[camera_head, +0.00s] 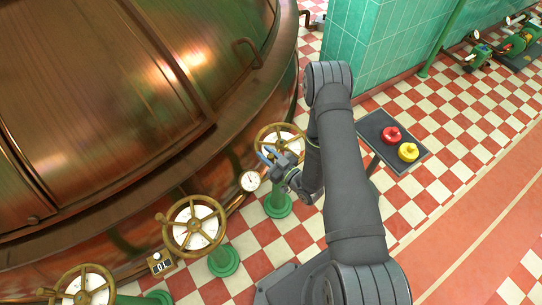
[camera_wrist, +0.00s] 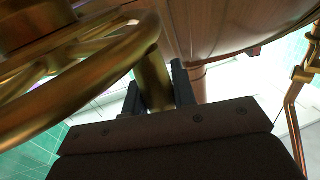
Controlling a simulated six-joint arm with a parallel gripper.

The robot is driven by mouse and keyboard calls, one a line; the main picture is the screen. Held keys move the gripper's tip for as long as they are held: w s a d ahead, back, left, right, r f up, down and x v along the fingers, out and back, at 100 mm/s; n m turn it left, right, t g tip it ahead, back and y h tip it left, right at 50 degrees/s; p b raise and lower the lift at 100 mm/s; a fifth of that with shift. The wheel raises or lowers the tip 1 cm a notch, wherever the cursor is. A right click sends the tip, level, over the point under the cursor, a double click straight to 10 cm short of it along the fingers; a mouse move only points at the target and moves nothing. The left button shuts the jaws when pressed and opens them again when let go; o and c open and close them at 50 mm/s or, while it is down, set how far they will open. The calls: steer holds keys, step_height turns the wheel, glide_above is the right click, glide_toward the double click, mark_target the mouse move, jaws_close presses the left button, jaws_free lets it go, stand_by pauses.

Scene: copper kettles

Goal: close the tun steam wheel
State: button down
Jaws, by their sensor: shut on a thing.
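Three brass handwheels with white dials stand on green pedestals along the copper vessel. My gripper (camera_head: 267,157) is at the near left part of the farthest handwheel (camera_head: 281,140). In the wrist view that wheel's thick brass rim (camera_wrist: 85,78) fills the left side. A stubby brass handle (camera_wrist: 154,78) on the rim stands between the two dark fingers of my gripper (camera_wrist: 157,92), which are shut on it. My wrist and arm partly cover the wheel in the head view. No label shows which wheel is the tun steam one.
The middle handwheel (camera_head: 195,226) and the nearest handwheel (camera_head: 84,289) stand to the left. A round gauge (camera_head: 250,181) is close beside my gripper. The copper vessel (camera_head: 100,90) bulges behind. A dark stand (camera_head: 376,127) holds a red and a yellow handwheel-like thing, right of my arm.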

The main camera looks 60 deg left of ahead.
mark_target(258, 138)
steer(key=a+m+t, duration=0.1)
steer(key=t, duration=0.1)
steer(key=s+a+m+t, duration=0.1)
steer(key=shift+t, duration=0.4)
steer(key=a+m+t, duration=0.2)
steer(key=t, duration=0.1)
steer(key=shift+m, duration=0.3)
steer(key=a+m+t, duration=0.1)
steer(key=t, duration=0.1)
steer(key=a+m+t+h, duration=0.1)
steer(key=t, duration=0.1)
steer(key=shift+w+m, duration=0.1)
steer(key=shift+m, duration=0.2)
steer(key=a+m+t+h, duration=0.2)
steer(key=t, duration=0.1)
steer(key=shift+w+t, duration=0.3)
steer(key=shift+w, duration=0.1)
steer(key=a+m+t+h, duration=0.1)
steer(key=w+a+m+t+h, duration=0.1)
steer(key=m+t+h, duration=0.1)
steer(key=shift+w, duration=0.2)
steer(key=shift+w+a, duration=0.25)
steer(key=shift+w, duration=0.4)
steer(key=c, duration=1.2)
jaws_free()
